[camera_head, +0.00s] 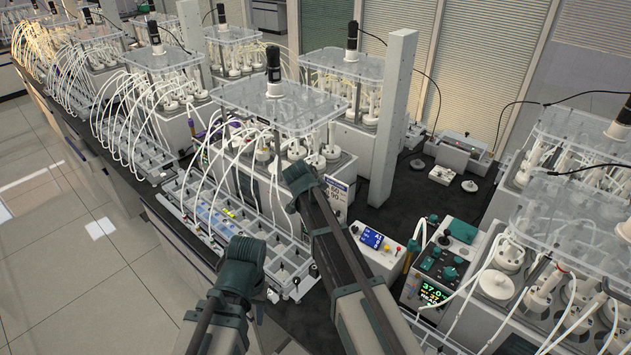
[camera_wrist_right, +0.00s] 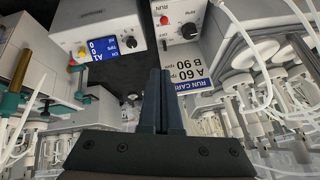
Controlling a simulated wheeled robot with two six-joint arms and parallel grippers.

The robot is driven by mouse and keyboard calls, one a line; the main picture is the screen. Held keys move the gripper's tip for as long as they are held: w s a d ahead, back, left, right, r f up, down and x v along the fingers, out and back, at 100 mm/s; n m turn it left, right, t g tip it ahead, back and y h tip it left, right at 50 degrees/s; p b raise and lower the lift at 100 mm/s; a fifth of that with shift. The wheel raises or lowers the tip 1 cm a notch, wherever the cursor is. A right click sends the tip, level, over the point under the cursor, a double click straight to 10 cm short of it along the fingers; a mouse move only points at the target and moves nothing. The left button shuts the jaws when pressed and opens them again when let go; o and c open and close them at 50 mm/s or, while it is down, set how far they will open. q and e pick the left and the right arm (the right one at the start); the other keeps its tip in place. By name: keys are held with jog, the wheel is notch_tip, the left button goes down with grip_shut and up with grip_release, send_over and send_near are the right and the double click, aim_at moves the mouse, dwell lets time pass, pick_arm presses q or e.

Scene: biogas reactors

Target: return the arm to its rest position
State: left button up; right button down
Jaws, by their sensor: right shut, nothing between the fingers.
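My right gripper (camera_wrist_right: 165,73) points up from the bottom of the right wrist view. Its two dark fingers are together, with nothing between them. In the head view my right arm (camera_head: 345,265) reaches up from the bottom, its dark green end close to the white run card (camera_head: 336,197); I cannot make out the fingers there. The run card (camera_wrist_right: 200,72) shows just beyond the fingers in the wrist view. My left gripper (camera_head: 241,264) is at the lower middle of the head view, beside the long tray. Its jaws are not clear.
A white control box with a blue display (camera_head: 372,240) stands right of my right arm. A clear-lidded reactor (camera_head: 280,105) with hoses is behind it. A tall grey post (camera_head: 394,115) and a teal-topped heater unit (camera_head: 437,265) stand farther right. Floor (camera_head: 75,235) is open at left.

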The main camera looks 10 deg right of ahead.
jog(key=s+a+f+n+g+y+b, duration=0.1)
jog(key=s+a+f+n+b, duration=0.3)
jog(key=s+f, duration=0.3)
jog(key=s+a+f+n+g+y+b, duration=0.1)
jog(key=s+a+f+n+b, duration=0.3)
jog(key=s, duration=1)
jog(key=s+a+f+n+g+y+b, duration=0.1)
jog(key=s+a+f+n+g+b, duration=0.2)
jog(key=s+a+f+n+b, duration=0.2)
jog(key=s+f+n+b, duration=0.3)
jog(key=s+f+b, duration=0.1)
jog(key=s, duration=0.1)
jog(key=shift+s+f+n+y, duration=0.35)
jog(key=shift+f+n+y, duration=0.05)
jog(key=shift+r, duration=0.1)
